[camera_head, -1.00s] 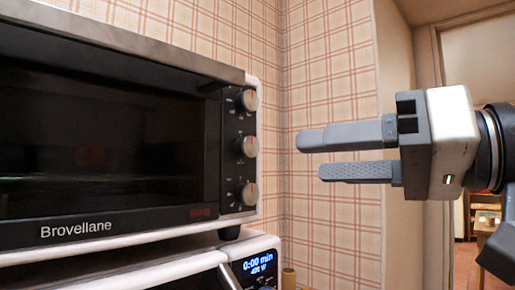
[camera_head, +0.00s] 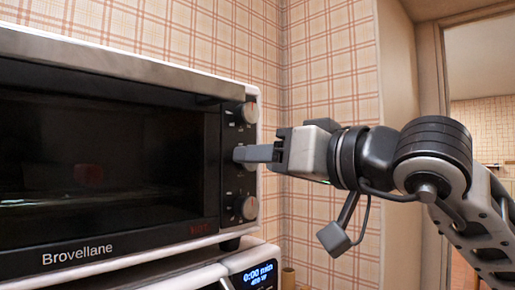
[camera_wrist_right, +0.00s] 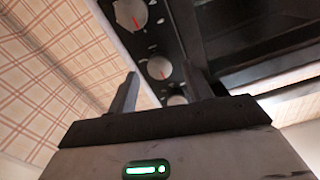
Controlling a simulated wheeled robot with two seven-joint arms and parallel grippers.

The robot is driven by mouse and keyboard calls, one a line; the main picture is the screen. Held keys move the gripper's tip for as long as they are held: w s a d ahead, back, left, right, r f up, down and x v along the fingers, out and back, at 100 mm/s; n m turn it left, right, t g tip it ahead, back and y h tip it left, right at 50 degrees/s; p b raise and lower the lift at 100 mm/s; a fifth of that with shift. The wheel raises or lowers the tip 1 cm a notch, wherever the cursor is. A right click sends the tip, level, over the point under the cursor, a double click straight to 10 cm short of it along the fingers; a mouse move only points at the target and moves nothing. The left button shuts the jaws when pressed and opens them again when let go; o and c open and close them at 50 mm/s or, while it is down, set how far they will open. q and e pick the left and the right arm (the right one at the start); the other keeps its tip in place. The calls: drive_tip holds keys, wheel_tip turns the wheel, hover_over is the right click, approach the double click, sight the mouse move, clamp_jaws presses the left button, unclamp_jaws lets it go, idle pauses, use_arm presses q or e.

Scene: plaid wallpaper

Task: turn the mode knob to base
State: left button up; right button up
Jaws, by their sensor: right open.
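The Brovellane toaster oven's black control panel carries three round silver knobs in a column. The top knob (camera_head: 248,112) and bottom knob (camera_head: 247,208) are in plain view; the labels are too small to read, so I cannot tell which is the mode knob. My right gripper (camera_head: 242,154) is open at the middle knob's height, its fingers hiding that knob in the head view. In the right wrist view, the middle knob (camera_wrist_right: 159,68) with a red mark shows between the spread fingers (camera_wrist_right: 162,78). I cannot tell whether they touch it. My left gripper is not in view.
The toaster oven (camera_head: 100,250) stands on a white appliance with a lit blue display (camera_head: 259,274). A plaid wall (camera_head: 330,70) lies behind, and a doorway opens at the right. Space right of the panel is free apart from my arm.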

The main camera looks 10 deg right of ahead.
drive_tip(key=shift+x, duration=1)
drive_tip(key=c, duration=1)
drive_tip(key=shift+o, duration=0.2)
